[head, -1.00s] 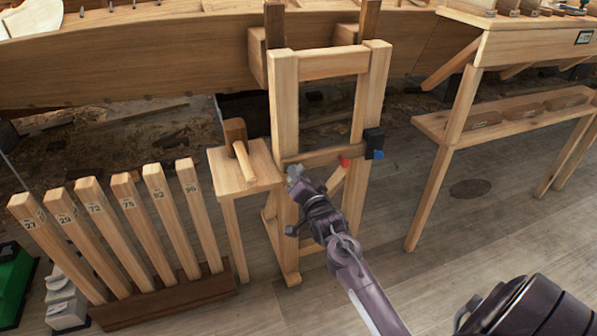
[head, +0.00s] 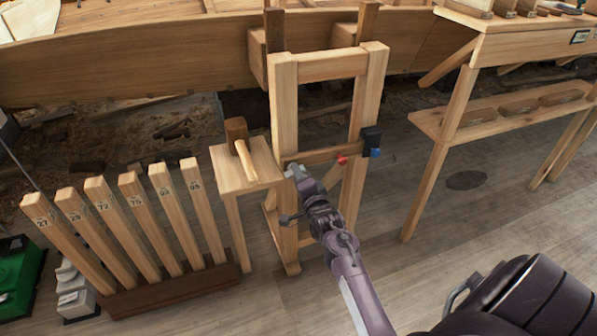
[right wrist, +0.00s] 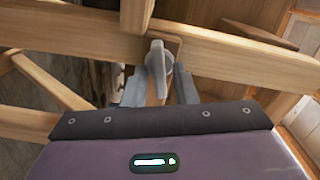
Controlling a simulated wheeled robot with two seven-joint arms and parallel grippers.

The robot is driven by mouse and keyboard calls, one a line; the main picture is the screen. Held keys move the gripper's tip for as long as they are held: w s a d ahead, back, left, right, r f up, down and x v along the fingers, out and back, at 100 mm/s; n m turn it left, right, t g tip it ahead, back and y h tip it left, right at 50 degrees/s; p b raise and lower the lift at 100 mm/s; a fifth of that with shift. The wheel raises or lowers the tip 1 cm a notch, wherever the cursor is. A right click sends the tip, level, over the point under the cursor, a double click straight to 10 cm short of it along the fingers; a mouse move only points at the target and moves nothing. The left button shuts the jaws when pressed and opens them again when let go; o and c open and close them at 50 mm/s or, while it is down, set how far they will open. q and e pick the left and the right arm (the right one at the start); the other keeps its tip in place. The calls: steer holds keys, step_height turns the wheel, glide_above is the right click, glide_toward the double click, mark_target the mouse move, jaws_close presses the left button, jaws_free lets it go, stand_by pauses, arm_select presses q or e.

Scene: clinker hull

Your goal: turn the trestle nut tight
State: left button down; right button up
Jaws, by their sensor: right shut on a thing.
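The wooden trestle (head: 284,115) stands upright in the middle of the head view, with a crossbar (head: 322,155) between its legs. My right gripper (head: 293,171) is at the left end of that crossbar. In the right wrist view the grey trestle nut (right wrist: 157,62), with a raised wing or bar, sits against the timber between my gripper's two fingers (right wrist: 158,90). The right gripper is shut on it. In the head view the nut is hidden by the gripper. My left gripper is in neither view.
A small wooden stand (head: 240,165) with a mallet (head: 238,135) is close left of the trestle. A rack (head: 170,292) of numbered boards stands farther left. A red knob (head: 343,160) and a black block (head: 371,138) are on the trestle's right.

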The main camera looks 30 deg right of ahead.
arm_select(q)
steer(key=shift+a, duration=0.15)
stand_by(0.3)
arm_select(e)
steer(key=o, duration=0.7)
steer(key=shift+c, duration=0.2)
